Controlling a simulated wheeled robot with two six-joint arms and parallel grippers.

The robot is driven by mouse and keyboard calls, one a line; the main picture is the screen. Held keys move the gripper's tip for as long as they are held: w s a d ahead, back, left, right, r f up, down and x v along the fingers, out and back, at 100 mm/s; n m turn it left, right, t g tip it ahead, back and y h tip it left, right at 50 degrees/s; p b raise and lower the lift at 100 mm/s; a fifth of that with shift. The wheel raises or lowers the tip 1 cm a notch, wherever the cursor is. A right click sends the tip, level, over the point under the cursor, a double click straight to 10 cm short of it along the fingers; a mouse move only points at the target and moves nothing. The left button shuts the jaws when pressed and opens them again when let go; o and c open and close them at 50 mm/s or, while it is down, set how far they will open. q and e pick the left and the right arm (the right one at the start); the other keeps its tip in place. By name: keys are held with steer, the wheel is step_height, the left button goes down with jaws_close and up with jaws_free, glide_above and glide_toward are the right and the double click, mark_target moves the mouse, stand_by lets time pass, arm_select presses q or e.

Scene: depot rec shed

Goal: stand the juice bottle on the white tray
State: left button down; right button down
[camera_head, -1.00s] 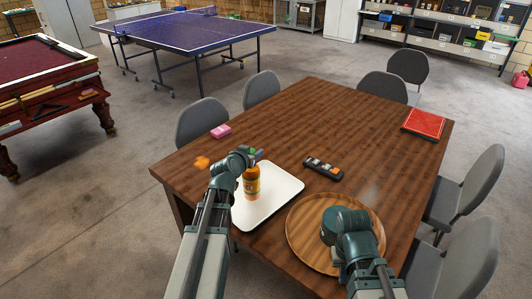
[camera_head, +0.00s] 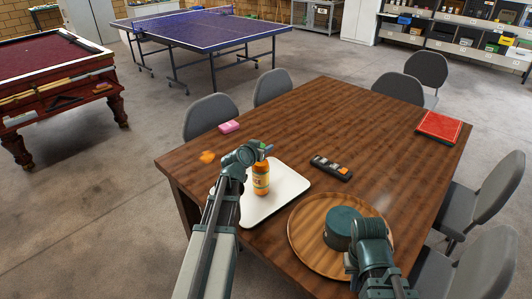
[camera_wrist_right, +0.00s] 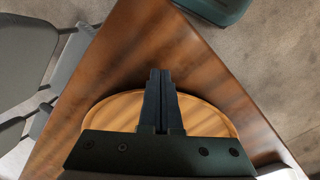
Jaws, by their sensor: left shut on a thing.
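The juice bottle (camera_head: 261,180), orange with a pale label and a green top, is upright over the white tray (camera_head: 287,188). I cannot tell whether its base touches the tray. My left gripper (camera_head: 262,152) is shut on the bottle near its top, and its wrist partly hides it. My right arm is over the near right part of the table, where its fingertips are hidden in the head view. In the right wrist view my right gripper (camera_wrist_right: 160,76) is shut with its fingers together and nothing visible between them.
A round wooden tray (camera_head: 305,245) lies right of the white tray, below my right gripper. A dark remote-like object (camera_head: 331,168), a pink item (camera_head: 229,127), an orange item (camera_head: 207,157) and a red flat item (camera_head: 440,126) lie around the brown table (camera_head: 330,115). Grey chairs surround it.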

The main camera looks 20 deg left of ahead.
arm_select(q)
steer(key=shift+a, duration=0.1)
steer(key=shift+f, duration=0.1)
arm_select(e)
steer(key=shift+f, duration=0.15)
arm_select(q)
steer(key=c, duration=0.9)
jaws_free()
steer(key=shift+f, duration=0.1)
arm_select(e)
steer(key=shift+f, duration=0.1)
arm_select(q)
steer(key=o, duration=0.5)
steer(key=shift+r, duration=0.25)
arm_select(e)
steer(key=shift+r, duration=0.25)
arm_select(q)
steer(key=p+v, duration=0.4)
steer(key=v, duration=0.8)
steer(key=shift+s+f+p, duration=0.1)
steer(key=shift+p, duration=0.3)
arm_select(e)
step_height(320, 180, up, 4)
steer(key=shift+r, duration=0.25)
